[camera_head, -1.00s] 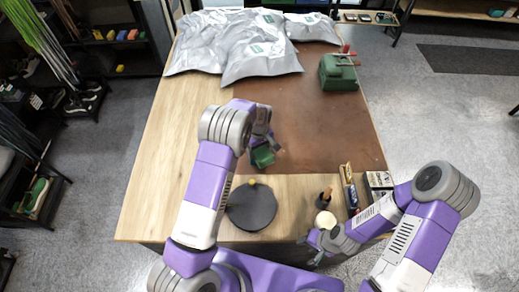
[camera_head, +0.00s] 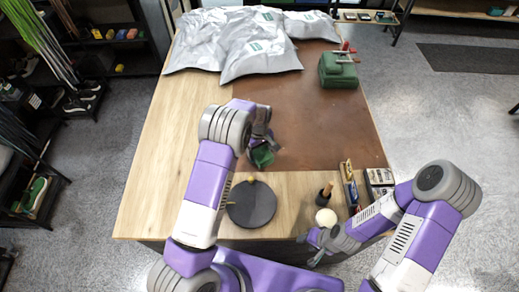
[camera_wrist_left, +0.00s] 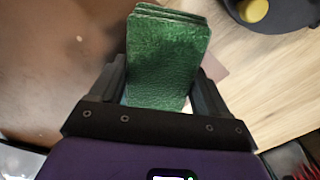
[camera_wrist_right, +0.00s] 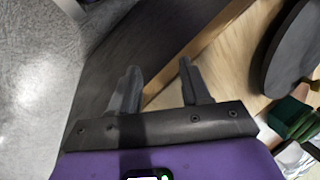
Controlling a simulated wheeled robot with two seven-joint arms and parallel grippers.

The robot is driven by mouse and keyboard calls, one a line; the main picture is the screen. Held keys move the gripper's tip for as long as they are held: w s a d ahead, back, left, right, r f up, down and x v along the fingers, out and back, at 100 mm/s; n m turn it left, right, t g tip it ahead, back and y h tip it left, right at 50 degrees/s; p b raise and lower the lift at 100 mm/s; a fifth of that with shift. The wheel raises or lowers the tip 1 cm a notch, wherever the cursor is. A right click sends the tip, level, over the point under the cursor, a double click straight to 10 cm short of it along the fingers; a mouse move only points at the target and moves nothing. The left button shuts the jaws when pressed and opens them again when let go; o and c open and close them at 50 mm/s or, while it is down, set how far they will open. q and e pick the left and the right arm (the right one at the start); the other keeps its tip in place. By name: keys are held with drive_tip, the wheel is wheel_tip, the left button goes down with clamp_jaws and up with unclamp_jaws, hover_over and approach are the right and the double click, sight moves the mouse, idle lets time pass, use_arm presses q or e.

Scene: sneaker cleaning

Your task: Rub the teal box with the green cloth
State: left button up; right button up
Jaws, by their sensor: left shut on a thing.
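The green cloth (camera_wrist_left: 165,60) looks like a folded, leathery stack. It sits between the fingers of my left gripper (camera_wrist_left: 163,95), which is shut on it. In the head view this gripper (camera_head: 260,150) and the cloth (camera_head: 262,158) are over the near left part of the brown mat; I cannot tell if the cloth touches it. The teal box (camera_head: 337,72) looks dark green and stands at the far right of the mat, well apart from the cloth. My right gripper (camera_wrist_right: 158,88) is open and empty near the table's front edge; its fingers are partly hidden in the head view.
Silver bags (camera_head: 235,45) cover the table's far end. A red-handled tool (camera_head: 345,52) is on the teal box. A dark round turntable (camera_head: 251,208), a brush (camera_head: 325,192), a pale round item (camera_head: 325,217) and small boxes (camera_head: 379,178) are near the front. The mat's middle (camera_head: 310,120) is clear.

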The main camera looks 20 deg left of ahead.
use_arm(q)
drive_tip(key=shift+s+f+b, duration=0.2)
drive_tip(key=shift+f+b, duration=0.2)
drive_tip(key=shift+f, duration=0.1)
drive_tip(key=shift+w, duration=0.1)
